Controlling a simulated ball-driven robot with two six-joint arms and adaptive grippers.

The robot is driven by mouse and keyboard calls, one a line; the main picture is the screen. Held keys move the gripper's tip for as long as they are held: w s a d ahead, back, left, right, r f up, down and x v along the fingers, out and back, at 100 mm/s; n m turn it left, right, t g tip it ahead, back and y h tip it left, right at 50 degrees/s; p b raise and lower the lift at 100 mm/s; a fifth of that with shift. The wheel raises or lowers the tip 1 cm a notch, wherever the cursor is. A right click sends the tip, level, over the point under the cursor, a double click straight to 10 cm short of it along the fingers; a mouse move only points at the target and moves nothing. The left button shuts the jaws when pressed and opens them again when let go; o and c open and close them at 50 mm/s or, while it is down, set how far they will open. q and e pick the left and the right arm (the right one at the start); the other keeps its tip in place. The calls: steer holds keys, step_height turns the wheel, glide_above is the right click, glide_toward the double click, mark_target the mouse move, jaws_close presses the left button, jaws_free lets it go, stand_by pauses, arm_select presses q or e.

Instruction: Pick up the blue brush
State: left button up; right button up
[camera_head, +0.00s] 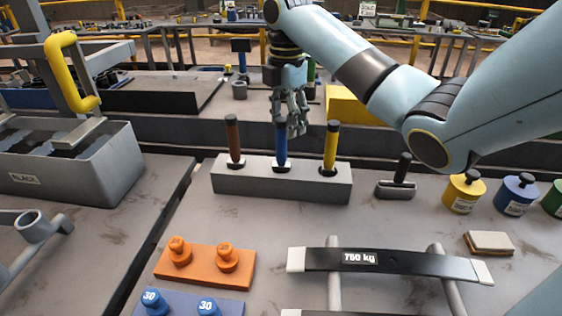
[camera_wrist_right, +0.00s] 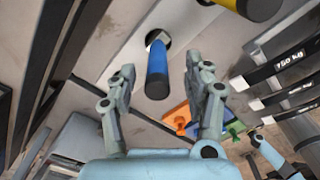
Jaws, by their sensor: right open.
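The blue brush (camera_head: 281,146) stands upright in the middle hole of a grey block (camera_head: 230,185), between a brown-handled brush (camera_head: 233,138) and a yellow-handled brush (camera_head: 331,146). My right gripper (camera_head: 294,128) is open just above and behind the blue handle's top in the head view. In the right wrist view the blue brush (camera_wrist_right: 157,72) shows between and beyond the open fingers (camera_wrist_right: 163,92), with its rounded end towards the camera. No contact shows between fingers and handle. The blue brush's lower end is hidden in the block. My left gripper is not in view.
A black-handled tool (camera_head: 397,182) and labelled pots (camera_head: 464,191) stand right of the block. A grey bin (camera_head: 105,165) stands left. Bare bench surrounds the block.

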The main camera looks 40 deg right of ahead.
glide_above(281, 164)
steer(key=f, duration=0.3)
steer(key=f+p, duration=0.1)
steer(key=f, duration=0.1)
steer(key=shift+w+d+f, duration=0.15)
steer(key=shift+w+d, duration=0.2)
steer(key=shift+d, duration=0.05)
steer(key=shift+f, duration=0.4)
steer(key=shift+c, duration=0.4)
jaws_close()
